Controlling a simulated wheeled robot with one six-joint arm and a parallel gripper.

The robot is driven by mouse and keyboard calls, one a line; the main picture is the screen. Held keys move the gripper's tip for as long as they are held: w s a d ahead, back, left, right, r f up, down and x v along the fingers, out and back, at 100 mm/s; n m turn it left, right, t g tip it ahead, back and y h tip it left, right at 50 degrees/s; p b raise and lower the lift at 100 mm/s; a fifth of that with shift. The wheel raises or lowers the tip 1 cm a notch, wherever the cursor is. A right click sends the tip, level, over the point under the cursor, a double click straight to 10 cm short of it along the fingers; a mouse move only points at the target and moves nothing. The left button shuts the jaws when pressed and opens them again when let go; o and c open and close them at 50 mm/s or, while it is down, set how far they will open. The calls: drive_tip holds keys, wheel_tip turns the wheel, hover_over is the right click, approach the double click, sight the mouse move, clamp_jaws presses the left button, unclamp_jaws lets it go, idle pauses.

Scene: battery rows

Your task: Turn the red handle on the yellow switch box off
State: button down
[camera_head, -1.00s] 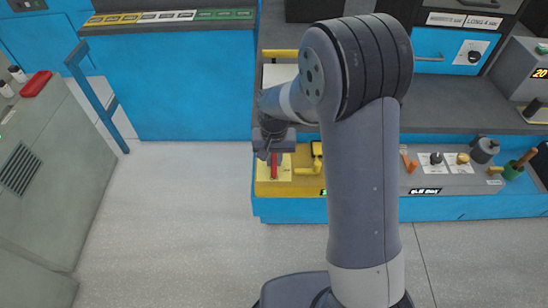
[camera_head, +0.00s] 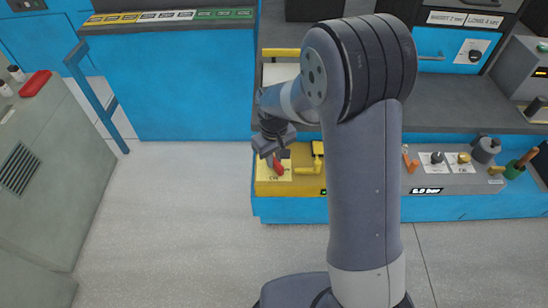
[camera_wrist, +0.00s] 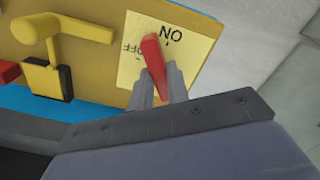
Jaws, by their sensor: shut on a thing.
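The yellow switch box (camera_head: 305,185) sits on the blue bench in the head view, left of my arm. It also fills the upper left of the wrist view (camera_wrist: 90,65). Its red handle (camera_head: 278,169) lies slanted over a pale label. In the wrist view the handle (camera_wrist: 152,62) points between the ON and OFF marks on the label (camera_wrist: 190,55). My gripper (camera_head: 273,156) is shut on the handle, with one finger on either side in the wrist view (camera_wrist: 160,86). Part of the handle is hidden between the fingers.
A yellow lever (camera_head: 317,152) stands on the same box, close to my gripper; it shows with a black base in the wrist view (camera_wrist: 48,78). A grey panel with knobs (camera_head: 440,180) lies right of my arm. The floor (camera_head: 180,240) in front is clear.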

drive_tip(key=n, duration=0.5)
drive_tip(key=shift+n, duration=0.3)
drive_tip(key=n, duration=0.5)
drive_tip(key=shift+n, duration=0.4)
drive_tip(key=c, duration=1.4)
unclamp_jaws()
drive_tip(key=shift+o, duration=0.2)
wheel_tip(320, 180, up, 11)
drive_tip(key=shift+f, duration=0.1)
